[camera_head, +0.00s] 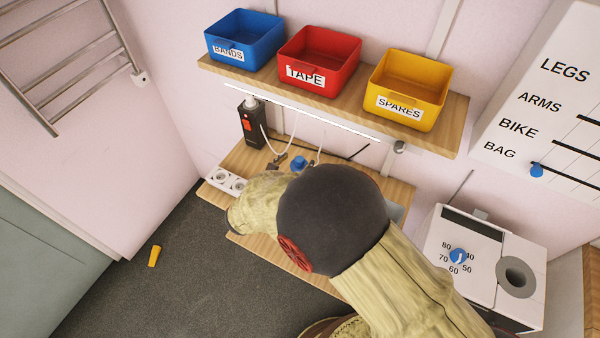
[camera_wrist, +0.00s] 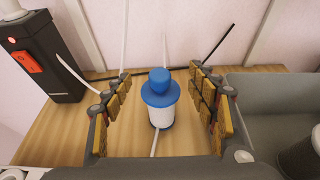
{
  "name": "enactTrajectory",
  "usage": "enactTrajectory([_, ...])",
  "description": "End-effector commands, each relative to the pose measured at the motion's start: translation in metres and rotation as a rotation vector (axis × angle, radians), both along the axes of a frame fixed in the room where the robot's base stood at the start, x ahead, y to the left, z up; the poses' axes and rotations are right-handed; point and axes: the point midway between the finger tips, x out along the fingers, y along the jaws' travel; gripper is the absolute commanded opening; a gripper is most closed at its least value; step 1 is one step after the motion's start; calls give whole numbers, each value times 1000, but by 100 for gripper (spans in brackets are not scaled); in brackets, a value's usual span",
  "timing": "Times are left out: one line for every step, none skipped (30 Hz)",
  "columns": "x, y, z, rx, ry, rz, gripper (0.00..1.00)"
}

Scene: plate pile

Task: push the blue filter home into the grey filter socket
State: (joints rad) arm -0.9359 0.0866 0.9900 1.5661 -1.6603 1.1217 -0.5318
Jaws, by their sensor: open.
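The blue filter (camera_wrist: 160,97), a white cylinder with a blue flange and round blue knob, stands upright on the wooden worktop in the wrist view. In the head view only its blue top (camera_head: 298,163) shows above my arm. My gripper (camera_wrist: 160,82) is open, its padded fingers on either side of the filter with a gap on each side. A grey round socket (camera_head: 515,275) with a dark hole, seemingly the filter socket, is on the white unit at the right in the head view. My arm hides much of the worktop.
A grey tray (camera_wrist: 262,87) with a dark cylinder (camera_wrist: 300,155) is right of the fingers. A black power box (camera_head: 251,124), cables and a white socket strip (camera_head: 226,180) are at the left. A shelf (camera_head: 438,138) with three bins overhangs the worktop.

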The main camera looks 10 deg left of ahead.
Motion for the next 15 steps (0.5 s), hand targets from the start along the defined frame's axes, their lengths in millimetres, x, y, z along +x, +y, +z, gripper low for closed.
enactTrajectory([7, -3, -7, -1, 0, -3, 58])
enactTrajectory([11, -4, -8, -1, 0, -4, 58])
enactTrajectory([17, -7, -10, -2, 1, -5, 58])
enactTrajectory([20, -8, -11, -1, 0, -4, 58])
enactTrajectory([23, -8, -12, -2, 1, -2, 58])
enactTrajectory([25, -9, -12, -1, 1, -2, 58])
enactTrajectory([26, -10, -12, -1, 1, -2, 58])
enactTrajectory([27, -10, -12, -1, 1, -2, 58])
enactTrajectory([27, -10, -12, -1, 1, -1, 58])
enactTrajectory([27, -9, -12, -1, 1, -1, 58])
enactTrajectory([27, -9, -12, -1, 1, -1, 58])
enactTrajectory([27, -9, -12, -1, 1, -1, 58])
enactTrajectory([27, -9, -11, 0, 1, -1, 58])
enactTrajectory([27, -9, -11, 0, 1, -1, 56])
enactTrajectory([27, -9, -11, 0, 1, -1, 54])
